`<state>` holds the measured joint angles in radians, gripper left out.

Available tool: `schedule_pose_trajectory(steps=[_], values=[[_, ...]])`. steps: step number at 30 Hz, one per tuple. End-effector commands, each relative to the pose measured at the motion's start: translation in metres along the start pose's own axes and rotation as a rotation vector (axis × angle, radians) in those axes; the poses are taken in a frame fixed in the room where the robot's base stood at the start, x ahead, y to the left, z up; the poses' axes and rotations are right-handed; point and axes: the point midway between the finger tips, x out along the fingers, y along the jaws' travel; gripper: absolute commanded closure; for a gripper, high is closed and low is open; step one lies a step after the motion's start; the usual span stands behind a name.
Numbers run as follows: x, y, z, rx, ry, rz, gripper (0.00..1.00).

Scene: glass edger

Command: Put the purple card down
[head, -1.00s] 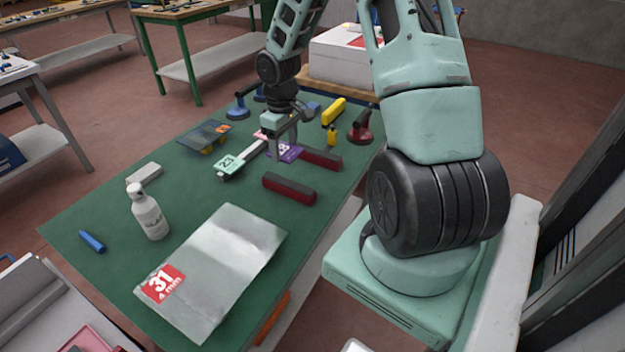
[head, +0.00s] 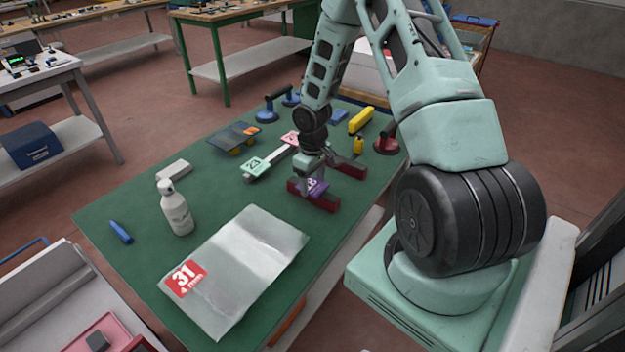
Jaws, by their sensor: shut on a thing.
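The purple card (head: 316,187) is in my gripper (head: 309,184), which is shut on it. In the head view the card is at the near dark red block (head: 330,204), in front of or over its middle. I cannot tell whether the card touches the block. Part of the card is hidden by my gripper. A second dark red block (head: 352,171) lies just behind. The pale green card (head: 255,164) with a number lies on a grey bar to the left, and a pink card (head: 290,138) shows at that bar's far end.
A grey sheet with a red 31 label (head: 253,258) covers the table's near part. Yellow things and a red suction cup (head: 387,144) are at back right. Green table (head: 110,210) is bare at left.

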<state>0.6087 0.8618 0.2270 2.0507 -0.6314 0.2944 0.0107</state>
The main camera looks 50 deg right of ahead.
Motion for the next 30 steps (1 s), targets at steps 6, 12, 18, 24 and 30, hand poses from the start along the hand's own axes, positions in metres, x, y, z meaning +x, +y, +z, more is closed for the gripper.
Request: schedule_pose_trajectory(steps=[6, 12, 18, 24, 30], values=[[0.003, 0.000, 0.000, 0.000, 0.000, -0.001, 0.26], [0.003, 0.000, 0.000, 0.000, 0.000, -0.001, 0.16], [-0.003, 0.000, 0.000, 0.000, 0.000, 0.000, 0.16], [-0.031, 0.001, -0.001, 0.002, 0.004, 0.002, 0.16], [-0.075, 0.001, -0.001, 0.003, 0.005, 0.002, 0.16]])
